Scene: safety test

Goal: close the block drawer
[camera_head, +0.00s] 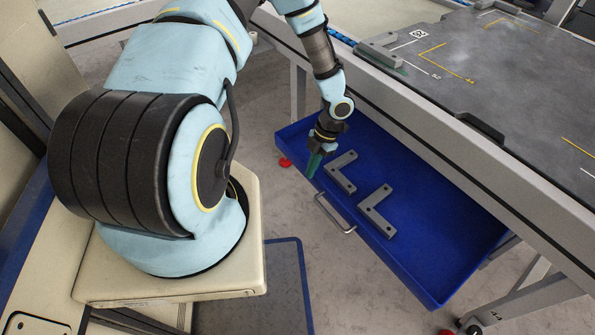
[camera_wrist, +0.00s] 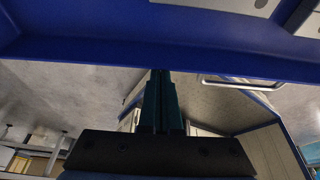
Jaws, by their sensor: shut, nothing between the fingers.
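The block drawer (camera_head: 440,262) is a blue tray pulled out from under the workbench, and it stands open. Two grey L-shaped blocks, one (camera_head: 343,171) nearer my gripper and one (camera_head: 377,211) nearer the handle, lie in it. Its metal handle (camera_head: 334,214) is on the front side. My gripper (camera_head: 314,166), with teal fingers, is shut and empty at the drawer's front edge, to the far side of the handle. In the wrist view the fingertips (camera_wrist: 160,74) overlap the blue drawer front (camera_wrist: 110,55), with the handle (camera_wrist: 240,83) to the right. I cannot tell whether they touch it.
The grey workbench top (camera_head: 470,75) lies above the drawer, with another grey block (camera_head: 378,50) near its edge. Bench legs (camera_head: 298,92) stand beside the drawer. Open floor (camera_head: 290,215) lies between my base and the drawer front.

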